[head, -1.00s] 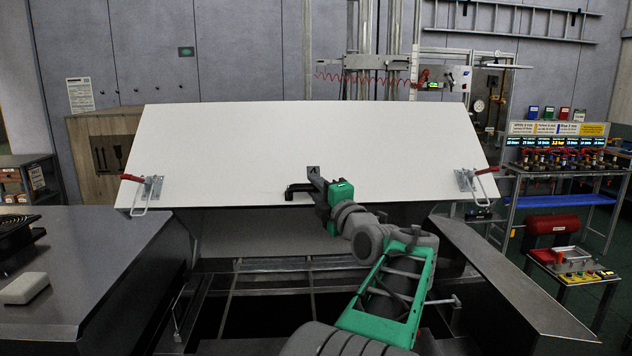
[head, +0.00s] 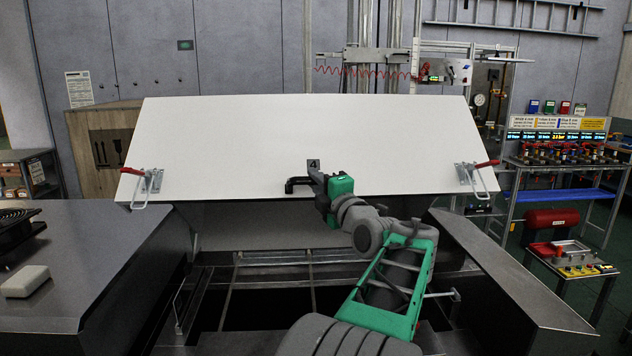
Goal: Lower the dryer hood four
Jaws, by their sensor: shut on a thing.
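The dryer hood (head: 240,140) is a wide white panel, raised and tilted over the dark open dryer bed. A small tag marked 4 (head: 313,163) sits near its lower edge at the middle. A black handle (head: 295,185) sticks out just below the tag. My gripper (head: 318,184) is at this handle and shut on it, and its fingertips are partly hidden by the gripper body. Red-handled latches hang at the hood's lower left corner (head: 145,186) and lower right corner (head: 474,178).
A dark counter (head: 90,250) with a white block (head: 25,281) and a black fan (head: 18,228) lies at left. A sloped dark side panel (head: 510,280) flanks the opening at right. A valve rack (head: 560,165) and a red cylinder (head: 551,219) stand further right.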

